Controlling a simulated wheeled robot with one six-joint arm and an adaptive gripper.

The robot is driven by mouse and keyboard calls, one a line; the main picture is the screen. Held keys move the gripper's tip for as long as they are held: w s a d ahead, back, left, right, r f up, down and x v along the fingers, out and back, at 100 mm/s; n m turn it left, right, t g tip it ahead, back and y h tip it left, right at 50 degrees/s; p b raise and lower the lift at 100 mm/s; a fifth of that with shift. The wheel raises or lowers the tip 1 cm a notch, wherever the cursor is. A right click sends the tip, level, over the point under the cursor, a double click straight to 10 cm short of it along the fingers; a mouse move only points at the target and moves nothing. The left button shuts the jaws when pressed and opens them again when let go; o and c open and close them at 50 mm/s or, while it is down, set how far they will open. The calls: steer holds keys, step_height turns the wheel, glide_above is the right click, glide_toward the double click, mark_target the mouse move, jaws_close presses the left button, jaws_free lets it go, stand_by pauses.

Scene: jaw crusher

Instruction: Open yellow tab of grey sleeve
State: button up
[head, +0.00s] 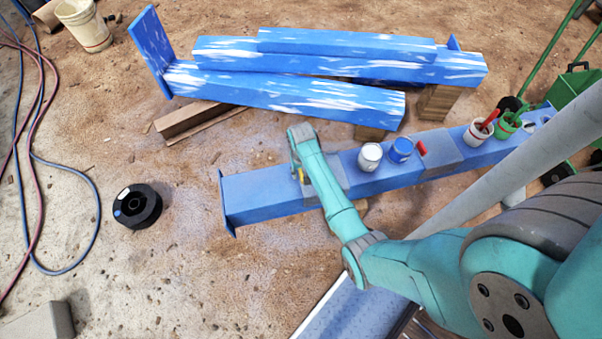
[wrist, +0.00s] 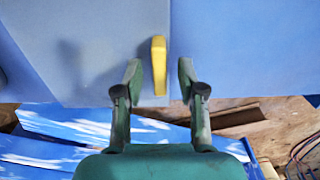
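The yellow tab (wrist: 158,65) stands upright in the wrist view, against a pale blue-grey face next to a vertical seam. Only a speck of the tab (head: 300,176) shows in the head view, beside my arm. The grey sleeve (head: 338,174) wraps the long blue beam (head: 262,192) and is partly covered by my arm. My gripper (wrist: 160,66) is open, with one finger on each side of the tab. Gaps show between the tab and both fingers, and nothing is held. How deep the fingers reach past the tab is hard to tell.
A white can (head: 370,157) and a blue can (head: 401,150) stand on the beam right of the sleeve. A second grey sleeve (head: 441,150) has a red tab (head: 421,148). Blue-white beams (head: 300,92) lie behind. The ground at left is mostly clear around a black spool (head: 137,206).

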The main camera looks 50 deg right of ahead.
mark_target(241, 191)
steer(key=shift+f, duration=0.7)
jaws_close()
steer(key=w+a, duration=0.4)
steer(key=a, duration=0.2)
steer(key=w+a, duration=0.4)
steer(key=a, duration=0.3)
steer(key=w+a, duration=0.5)
steer(key=a, duration=0.1)
steer(key=shift+a, duration=0.15)
jaws_free()
